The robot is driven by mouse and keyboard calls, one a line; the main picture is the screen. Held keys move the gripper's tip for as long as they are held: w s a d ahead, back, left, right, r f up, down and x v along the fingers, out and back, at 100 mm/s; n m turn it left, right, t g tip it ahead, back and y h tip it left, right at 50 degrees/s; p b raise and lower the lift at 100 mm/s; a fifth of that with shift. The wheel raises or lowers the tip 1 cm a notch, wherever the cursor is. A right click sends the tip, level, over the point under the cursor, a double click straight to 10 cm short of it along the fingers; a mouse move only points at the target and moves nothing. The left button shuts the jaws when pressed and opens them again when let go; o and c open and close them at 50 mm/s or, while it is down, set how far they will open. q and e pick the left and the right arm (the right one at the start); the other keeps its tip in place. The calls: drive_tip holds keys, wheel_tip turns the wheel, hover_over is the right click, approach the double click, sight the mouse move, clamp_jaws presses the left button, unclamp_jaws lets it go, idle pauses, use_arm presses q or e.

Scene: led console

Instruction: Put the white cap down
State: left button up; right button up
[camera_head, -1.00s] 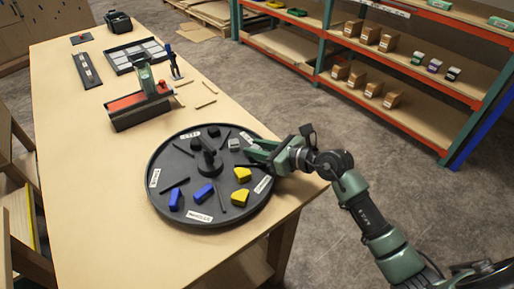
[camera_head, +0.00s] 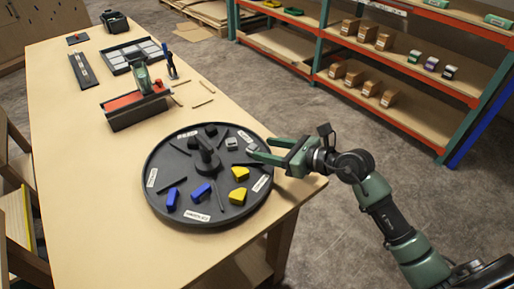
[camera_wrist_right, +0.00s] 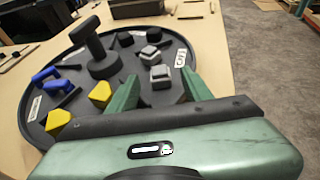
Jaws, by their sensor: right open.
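Two light grey-white caps sit on the black round tray (camera_head: 160,205). One white cap (camera_head: 252,148) is at the tips of my right gripper (camera_head: 261,149), and it also shows in the right wrist view (camera_wrist_right: 160,77). The other cap (camera_head: 232,144) stands a little farther in, and it also shows in the right wrist view (camera_wrist_right: 150,53). My right gripper is open, with its green fingers (camera_wrist_right: 159,84) apart on either side of the nearer cap. That cap appears to rest on the tray. My left gripper is not in view.
The tray has a central post (camera_head: 207,155), thin dividers, two yellow pieces (camera_head: 239,174), two blue pieces (camera_head: 201,192) and black pieces (camera_head: 211,130). A red-topped fixture (camera_head: 137,104) stands behind it. The wooden table (camera_head: 95,190) is clear at left.

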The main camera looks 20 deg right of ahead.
drive_tip(key=b+v, duration=0.1)
drive_tip(key=v, duration=0.6)
idle(0.4)
